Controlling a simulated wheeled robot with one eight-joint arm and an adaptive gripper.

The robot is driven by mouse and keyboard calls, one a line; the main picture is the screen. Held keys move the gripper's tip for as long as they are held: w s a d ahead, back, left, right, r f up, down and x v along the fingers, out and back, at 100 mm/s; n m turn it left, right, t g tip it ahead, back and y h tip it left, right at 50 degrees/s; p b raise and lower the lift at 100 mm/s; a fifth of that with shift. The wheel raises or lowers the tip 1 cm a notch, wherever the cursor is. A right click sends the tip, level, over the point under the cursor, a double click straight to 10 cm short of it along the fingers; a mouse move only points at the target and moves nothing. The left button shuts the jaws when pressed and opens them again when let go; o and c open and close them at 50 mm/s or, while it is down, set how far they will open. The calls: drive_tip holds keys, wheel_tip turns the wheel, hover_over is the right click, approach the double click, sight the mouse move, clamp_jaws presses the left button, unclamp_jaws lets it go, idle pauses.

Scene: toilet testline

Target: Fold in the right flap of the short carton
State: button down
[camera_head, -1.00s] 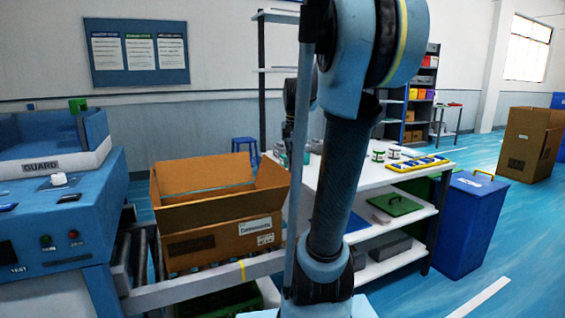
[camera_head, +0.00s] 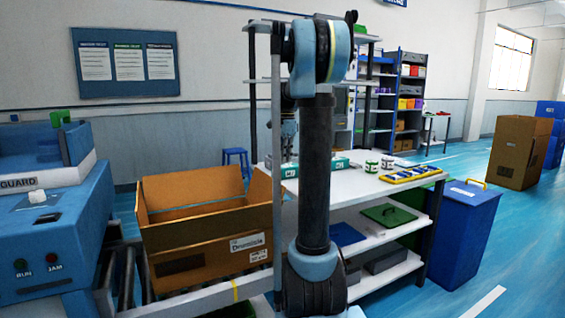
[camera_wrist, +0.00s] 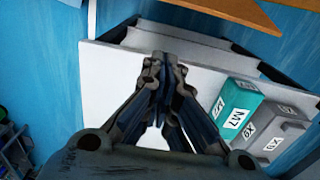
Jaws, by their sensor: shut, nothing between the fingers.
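The short carton (camera_head: 205,262) is an open brown box with a white label, on the roller conveyor at left in the head view. Its flaps stand up around the open top. The right flap (camera_head: 262,188) is raised, partly hidden behind my arm. My gripper (camera_wrist: 165,62) is shut and empty in the wrist view, its fingertips over the white table. Brown cardboard edges (camera_wrist: 222,12) show at the top of the wrist view, apart from the fingers. In the head view my gripper is small and largely hidden behind the arm, to the right of the carton.
A white table (camera_head: 350,190) stands right of the carton. It bears a teal box (camera_wrist: 236,108), a grey box (camera_wrist: 275,132), small jars and a yellow tray (camera_head: 410,175). A blue bin (camera_head: 465,230) stands at right. The blue machine (camera_head: 50,240) is at left.

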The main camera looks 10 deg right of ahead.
drive_tip(key=s+a+f, duration=0.1)
drive_tip(key=a+f, duration=0.3)
drive_tip(key=f, duration=0.3)
idle(0.3)
drive_tip(key=shift+s+r, duration=0.1)
idle(0.3)
